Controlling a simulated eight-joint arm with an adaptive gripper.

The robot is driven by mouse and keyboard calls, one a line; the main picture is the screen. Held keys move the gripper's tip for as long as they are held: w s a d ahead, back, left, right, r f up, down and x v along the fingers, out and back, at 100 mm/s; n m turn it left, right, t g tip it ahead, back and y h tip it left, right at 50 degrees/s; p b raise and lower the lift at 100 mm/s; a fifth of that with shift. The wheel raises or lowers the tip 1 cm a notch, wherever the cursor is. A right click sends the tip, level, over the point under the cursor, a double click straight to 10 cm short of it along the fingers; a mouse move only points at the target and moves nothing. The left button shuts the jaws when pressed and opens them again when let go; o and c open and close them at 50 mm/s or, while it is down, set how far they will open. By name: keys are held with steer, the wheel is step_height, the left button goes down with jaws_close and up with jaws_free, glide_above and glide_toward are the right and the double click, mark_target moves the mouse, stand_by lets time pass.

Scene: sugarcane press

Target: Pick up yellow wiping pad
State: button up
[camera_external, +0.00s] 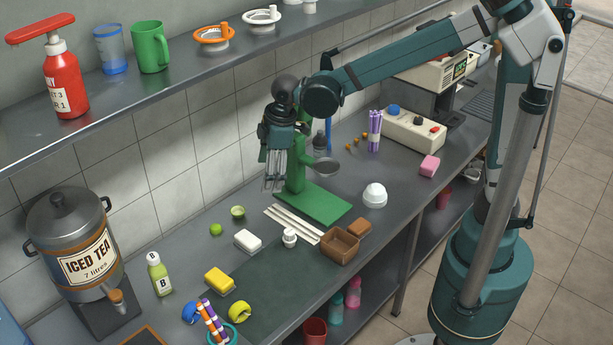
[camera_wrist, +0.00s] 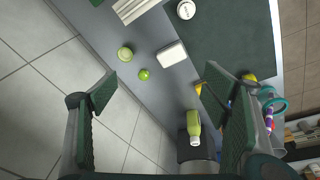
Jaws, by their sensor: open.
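The yellow wiping pad (camera_external: 219,281) lies on the grey counter in the external view, right of the green bottle. In the wrist view only a small yellow part (camera_wrist: 198,88) shows, mostly hidden behind my right finger. My gripper (camera_external: 274,183) hangs above the counter, fingers pointing down, in front of the green press stand and well above and behind the pad. In the wrist view my gripper (camera_wrist: 165,120) is open with wide-apart fingers and nothing between them.
A white block (camera_external: 248,240), limes (camera_external: 216,229) and a bottle marked B (camera_external: 159,274) lie or stand near the pad. The iced tea dispenser (camera_external: 80,245) stands left. A shelf (camera_external: 150,100) runs above.

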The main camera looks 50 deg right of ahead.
steer(key=w+a+f+n+g, duration=0.1)
steer(key=a+f+n, duration=0.1)
steer(key=a+f, duration=0.35)
steer(key=a+f+n, duration=0.1)
steer(key=a+f, duration=0.1)
steer(key=a, duration=0.6)
steer(key=n+g+h, duration=0.1)
steer(key=n, duration=0.3)
glide_above(217, 278)
steer(key=f, duration=1.1)
steer(key=shift+w+a, duration=0.15)
steer(key=shift+w, duration=0.05)
steer(key=shift+f, duration=0.1)
steer(key=shift+f, duration=1.2)
steer(key=shift+f, duration=0.15)
steer(key=shift+s+f+b, duration=0.2)
steer(key=shift+f+b, duration=0.25)
steer(key=shift+f, duration=2.05)
steer(key=shift+d, duration=0.2)
steer(key=c, duration=1)
